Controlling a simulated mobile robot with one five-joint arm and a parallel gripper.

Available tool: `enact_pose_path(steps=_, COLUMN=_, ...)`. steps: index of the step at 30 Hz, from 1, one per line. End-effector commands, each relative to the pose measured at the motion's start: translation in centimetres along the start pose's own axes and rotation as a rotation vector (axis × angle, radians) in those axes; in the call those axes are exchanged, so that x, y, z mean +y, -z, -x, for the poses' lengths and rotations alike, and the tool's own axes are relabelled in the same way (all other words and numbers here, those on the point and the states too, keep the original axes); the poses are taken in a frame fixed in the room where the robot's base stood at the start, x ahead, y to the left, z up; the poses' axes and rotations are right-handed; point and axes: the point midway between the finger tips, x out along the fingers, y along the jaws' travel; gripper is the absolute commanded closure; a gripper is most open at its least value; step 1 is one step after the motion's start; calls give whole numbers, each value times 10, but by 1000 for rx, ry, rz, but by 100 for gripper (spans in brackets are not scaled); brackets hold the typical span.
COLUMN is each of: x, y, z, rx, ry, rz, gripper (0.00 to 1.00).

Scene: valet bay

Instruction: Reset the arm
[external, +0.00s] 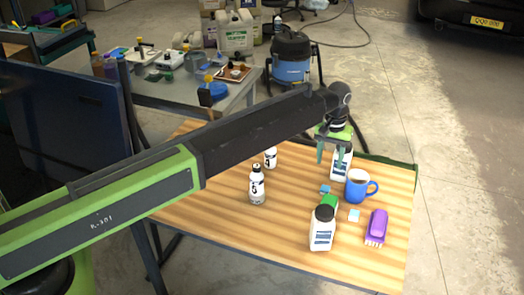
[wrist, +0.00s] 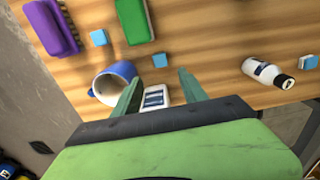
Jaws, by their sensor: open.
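My gripper (external: 334,158) is at the far end of the outstretched arm, over the back right part of the wooden table (external: 205,228). Its two greenish fingers point down and stand apart with nothing held between them. In the wrist view the gripper (wrist: 160,92) is open. A white bottle (external: 341,168) stands just behind and below the fingers in the external view, partly hidden by them. Its white label (wrist: 155,97) shows between the fingers in the wrist view. I cannot tell whether the fingers touch the bottle. A blue mug (external: 357,186) stands close beside the fingers.
On the table are a white bottle with black cap (external: 322,230), a green block (external: 329,200), a purple brush (external: 376,227), small blue cubes (external: 353,215) and two slim bottles (external: 257,186). A blue vacuum (external: 291,60) stands behind. The table's front middle is clear.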

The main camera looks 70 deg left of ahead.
Motion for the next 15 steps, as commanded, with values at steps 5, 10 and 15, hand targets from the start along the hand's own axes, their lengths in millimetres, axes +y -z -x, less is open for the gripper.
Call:
enact_pose_path(steps=5, x=0, y=0, z=1, rx=0, ry=0, rz=0, gripper=50)
enact_pose_path(steps=10, x=0, y=0, z=0, rx=0, ry=0, rz=0, gripper=50)
enact_pose_path(steps=15, x=-1, y=-17, z=5, rx=1, ry=10, rz=-27, gripper=50)
